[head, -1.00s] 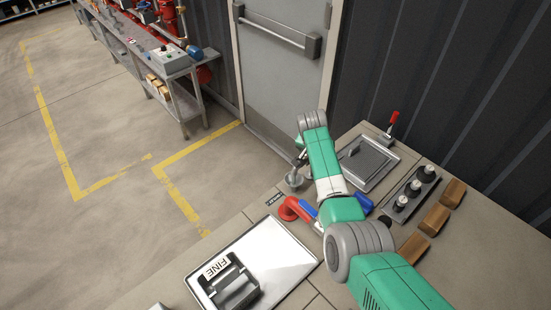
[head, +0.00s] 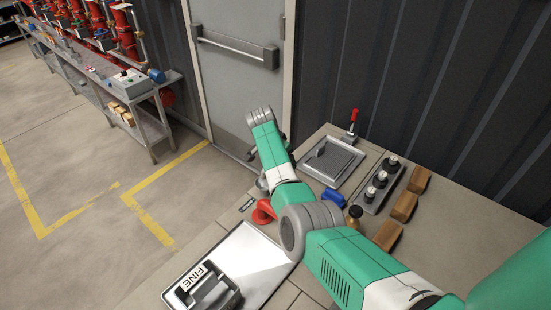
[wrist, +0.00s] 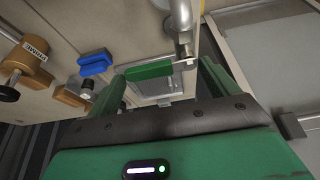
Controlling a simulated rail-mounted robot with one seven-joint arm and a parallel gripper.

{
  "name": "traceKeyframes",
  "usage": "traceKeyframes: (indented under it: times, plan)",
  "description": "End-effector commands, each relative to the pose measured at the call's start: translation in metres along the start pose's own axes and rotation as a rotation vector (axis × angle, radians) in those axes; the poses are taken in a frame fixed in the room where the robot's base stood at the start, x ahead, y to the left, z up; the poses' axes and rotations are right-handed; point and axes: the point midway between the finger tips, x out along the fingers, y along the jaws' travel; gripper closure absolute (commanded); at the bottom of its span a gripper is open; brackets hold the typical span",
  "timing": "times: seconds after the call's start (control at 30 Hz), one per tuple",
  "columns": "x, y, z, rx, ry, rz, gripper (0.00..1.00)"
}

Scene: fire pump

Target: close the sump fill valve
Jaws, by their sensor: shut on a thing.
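In the wrist view, a green lever handle (wrist: 150,69) joins a grey metal stem (wrist: 184,50) below a grey pipe. It lies between the two green fingers of my gripper (wrist: 162,78), which is shut on it. I cannot read a label that names it the sump fill valve. In the head view my gripper is mostly hidden behind my arm, over the bench's far-left edge. A grey metal fitting (head: 262,183) shows just below it there.
A red handle (head: 264,211) and a blue handle (head: 333,198) stand close to my arm. The blue one also shows in the wrist view (wrist: 95,62). Behind are a hatch plate (head: 328,163) and a red-topped lever (head: 353,122). A tray marked FINE (head: 235,262) lies in front.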

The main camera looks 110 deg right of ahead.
Motion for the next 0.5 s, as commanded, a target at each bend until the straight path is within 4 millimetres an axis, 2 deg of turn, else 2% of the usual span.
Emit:
traceKeyframes:
  times: [0.2,0.23,0.3,0.5]
  plan:
    - [0.0000,0.0002,0.0001,0.004,-0.002,0.000,0.55]
    - [0.0001,0.0002,0.0001,0.004,-0.002,0.000,0.10]
    - [0.0000,0.0002,0.0001,0.003,-0.002,0.000,0.00]
    - [-0.0012,-0.0001,0.0001,0.002,-0.001,0.000,0.00]
